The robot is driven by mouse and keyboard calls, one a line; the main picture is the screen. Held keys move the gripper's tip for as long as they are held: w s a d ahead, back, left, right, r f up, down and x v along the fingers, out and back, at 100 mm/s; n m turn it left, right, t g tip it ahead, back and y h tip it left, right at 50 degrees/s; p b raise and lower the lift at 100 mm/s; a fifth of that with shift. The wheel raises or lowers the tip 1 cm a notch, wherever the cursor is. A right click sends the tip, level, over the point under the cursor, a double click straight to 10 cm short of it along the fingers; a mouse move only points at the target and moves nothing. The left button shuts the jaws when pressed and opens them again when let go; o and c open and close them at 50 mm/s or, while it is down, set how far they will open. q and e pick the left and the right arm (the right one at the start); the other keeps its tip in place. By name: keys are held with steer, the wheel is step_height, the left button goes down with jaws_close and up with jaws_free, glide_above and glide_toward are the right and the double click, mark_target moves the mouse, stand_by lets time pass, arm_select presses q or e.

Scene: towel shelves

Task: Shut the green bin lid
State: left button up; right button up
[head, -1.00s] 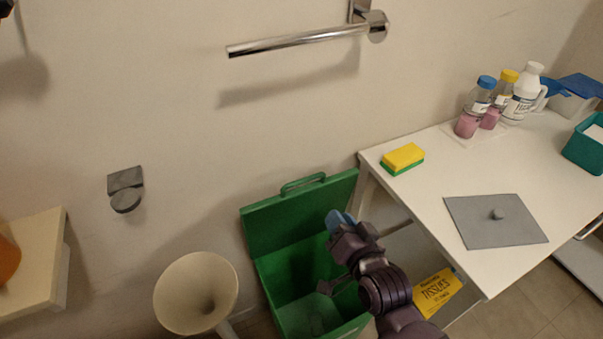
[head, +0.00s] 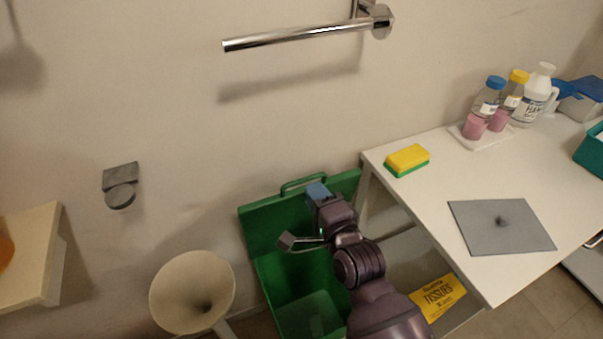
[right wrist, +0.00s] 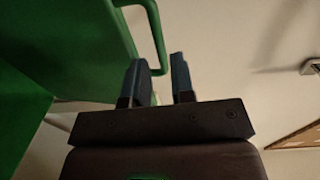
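The green bin (head: 309,306) stands on the floor by the wall, left of the white table. Its green lid (head: 269,219) is raised and leans back near the wall, with a green loop handle (head: 303,184) on its upper edge. My right gripper (head: 318,191) is in front of the lid's upper right part, just below the handle. In the right wrist view its two blue fingers (right wrist: 159,80) are apart with nothing seen between them. The handle (right wrist: 155,38) is just beyond the fingertips there, beside the lid (right wrist: 75,50). My left gripper is not in view.
The white table (head: 440,185) is right of the bin, holding a yellow-green sponge (head: 407,159) and a grey plate (head: 501,226). A yellow tissues box (head: 438,297) is below it. A cream funnel-shaped object (head: 192,290) stands left of the bin.

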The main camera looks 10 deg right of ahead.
steer(key=b+x, duration=0.1)
steer(key=x, duration=0.6)
steer(key=shift+w+f, duration=0.1)
steer(key=shift+w, duration=0.15)
jaws_close()
